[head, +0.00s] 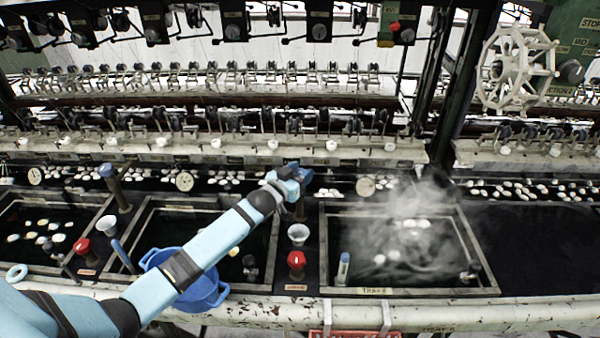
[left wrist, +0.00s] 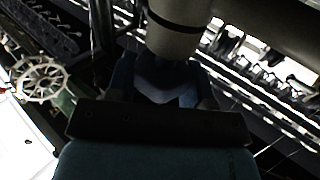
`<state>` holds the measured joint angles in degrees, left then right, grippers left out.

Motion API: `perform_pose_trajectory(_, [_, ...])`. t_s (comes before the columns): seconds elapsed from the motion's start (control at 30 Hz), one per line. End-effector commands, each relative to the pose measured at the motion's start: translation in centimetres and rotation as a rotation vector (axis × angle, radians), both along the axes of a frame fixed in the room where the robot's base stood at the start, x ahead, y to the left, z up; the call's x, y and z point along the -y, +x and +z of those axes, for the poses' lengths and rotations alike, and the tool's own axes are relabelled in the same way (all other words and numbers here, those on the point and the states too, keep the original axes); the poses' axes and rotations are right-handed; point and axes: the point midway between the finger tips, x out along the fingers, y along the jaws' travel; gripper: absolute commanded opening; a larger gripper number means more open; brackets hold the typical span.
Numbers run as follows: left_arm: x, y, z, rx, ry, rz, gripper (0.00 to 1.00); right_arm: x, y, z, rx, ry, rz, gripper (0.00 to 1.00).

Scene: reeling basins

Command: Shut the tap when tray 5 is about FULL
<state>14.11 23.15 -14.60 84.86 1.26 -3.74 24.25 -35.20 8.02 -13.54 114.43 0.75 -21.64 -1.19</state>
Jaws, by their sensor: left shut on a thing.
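Tray 5 (head: 480,262) is the dark basin right of centre in the head view, with a label on its front rim. It holds dark water with several white cocoons, and steam rises over it; the steam blurs the water level. My left gripper (head: 297,178) is shut at the top of a brown tap post (head: 300,210) at the tray's back left corner. The gripper mostly hides the tap's handle, so its turn cannot be read. The left wrist view is dark and shows mainly parts of my arm. My right gripper is not in view.
A blue basin (head: 205,290) is under my left arm. Another tap (head: 107,172) stands at left. A handwheel (head: 517,68) is at upper right.

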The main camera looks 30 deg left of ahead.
Motion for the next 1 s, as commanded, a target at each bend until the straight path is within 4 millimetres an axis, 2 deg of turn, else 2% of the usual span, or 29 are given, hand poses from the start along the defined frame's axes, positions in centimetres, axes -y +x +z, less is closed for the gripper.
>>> perform_pose_trajectory(0.27, [-0.3, 0.1, 0.2, 0.001, 0.01, -0.105, 0.23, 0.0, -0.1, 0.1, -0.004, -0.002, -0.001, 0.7])
perform_pose_trajectory(1.0, [-0.2, 0.1, 0.0, 0.001, 0.004, -0.619, 0.24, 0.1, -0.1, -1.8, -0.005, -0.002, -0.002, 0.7])
